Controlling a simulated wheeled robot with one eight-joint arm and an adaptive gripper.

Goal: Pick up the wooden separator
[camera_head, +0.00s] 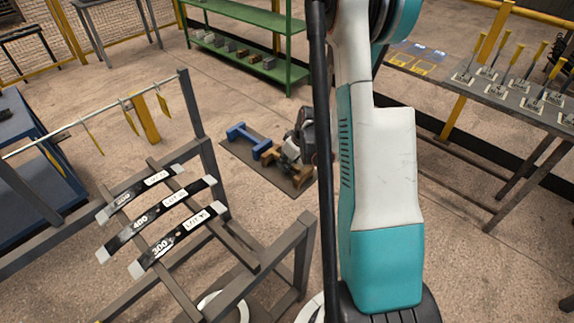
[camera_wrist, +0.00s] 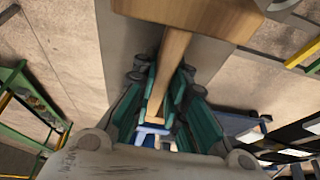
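The wooden separator (camera_head: 302,179) lies on a dark mat on the floor, partly hidden by my gripper (camera_head: 294,152). In the wrist view, the separator (camera_wrist: 174,52) shows a wide end block at the top and a narrow bar running down between the fingers. My gripper (camera_wrist: 166,95) has its teal-lined fingers on both sides of the bar, close to it. I cannot tell whether they touch or press on it. A blue separator (camera_head: 246,137) lies farther left on the same mat; part of it shows beyond the fingers in the wrist view.
The dark mat (camera_head: 236,150) lies on open concrete floor. A metal rack with labelled black leaf springs (camera_head: 160,215) stands at left front. A green shelf (camera_head: 240,58) stands behind. A tool table (camera_head: 500,95) is at right. A blue cabinet (camera_head: 45,195) is at far left.

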